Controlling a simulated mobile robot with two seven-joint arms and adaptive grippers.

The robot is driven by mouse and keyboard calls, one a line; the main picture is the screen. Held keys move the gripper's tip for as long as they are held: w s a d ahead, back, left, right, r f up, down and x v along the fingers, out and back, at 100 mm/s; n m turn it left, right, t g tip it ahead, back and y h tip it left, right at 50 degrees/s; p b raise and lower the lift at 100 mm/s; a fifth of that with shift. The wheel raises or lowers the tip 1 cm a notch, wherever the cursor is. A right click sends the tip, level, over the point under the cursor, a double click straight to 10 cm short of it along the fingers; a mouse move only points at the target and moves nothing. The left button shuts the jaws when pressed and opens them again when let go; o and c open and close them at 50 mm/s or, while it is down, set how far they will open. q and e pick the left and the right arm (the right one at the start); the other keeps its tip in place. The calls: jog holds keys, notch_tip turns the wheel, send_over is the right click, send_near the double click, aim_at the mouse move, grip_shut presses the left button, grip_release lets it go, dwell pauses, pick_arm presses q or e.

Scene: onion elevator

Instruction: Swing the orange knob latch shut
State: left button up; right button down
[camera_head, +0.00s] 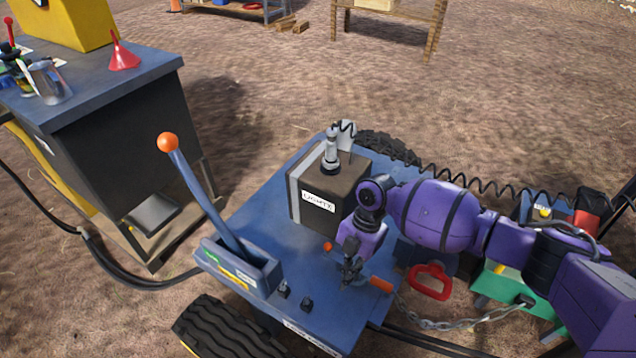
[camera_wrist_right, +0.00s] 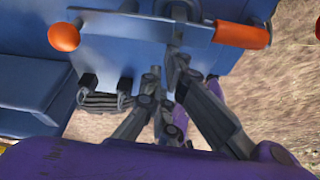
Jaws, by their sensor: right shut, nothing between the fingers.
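A small round orange knob (camera_head: 328,246) shows on the blue platform (camera_head: 275,240), just in front of the dark box. In the right wrist view the orange knob (camera_wrist_right: 64,37) is at the upper left, on a blue-grey plate. An orange cylindrical grip (camera_head: 381,285) sits at the platform's right edge; it also shows in the right wrist view (camera_wrist_right: 242,34). My right gripper (camera_head: 351,272) is shut and empty, pointing down between the knob and the grip. It looks nearer the grip; contact cannot be told. My left gripper is out of view.
A tall blue lever with an orange ball (camera_head: 168,142) rises at the platform's left. The dark labelled box (camera_head: 335,190) stands behind the gripper. A red handle (camera_head: 430,282) and a chain (camera_head: 450,323) are at the right. A workbench (camera_head: 110,85) stands at the left.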

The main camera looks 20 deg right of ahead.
jog(key=a, duration=0.1)
jog(key=s+a+p, duration=0.1)
jog(key=s+p, duration=0.1)
jog(key=shift+s+a+r, duration=0.15)
jog(key=shift+a+r, duration=0.1)
jog(key=shift+a, duration=0.15)
jog(key=v, duration=0.9)
jog(key=shift+r+p, duration=0.25)
jog(key=shift+p, duration=0.2)
